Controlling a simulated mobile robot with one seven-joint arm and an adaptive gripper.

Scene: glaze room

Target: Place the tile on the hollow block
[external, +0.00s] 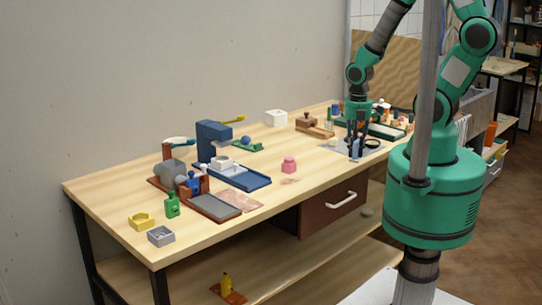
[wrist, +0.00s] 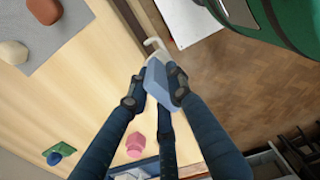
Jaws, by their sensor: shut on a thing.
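My gripper (external: 356,146) is shut on a pale blue tile and holds it near the front edge of the table. The wrist view shows the tile (wrist: 157,82) between the fingers of my gripper (wrist: 154,92), its blue face turned to the camera. Several squarish blocks with openings stand on the table in the external view: a grey one (external: 161,237) and a yellow one (external: 141,220) at the near left end, and a white one (external: 276,118) at the back. I cannot tell which is the hollow block. All are well left of my gripper.
A pink pot (external: 289,165) stands mid-table; it also shows in the wrist view (wrist: 135,143). A blue press (external: 212,142) with a tray and a grey roller device (external: 171,173) stand to the left.

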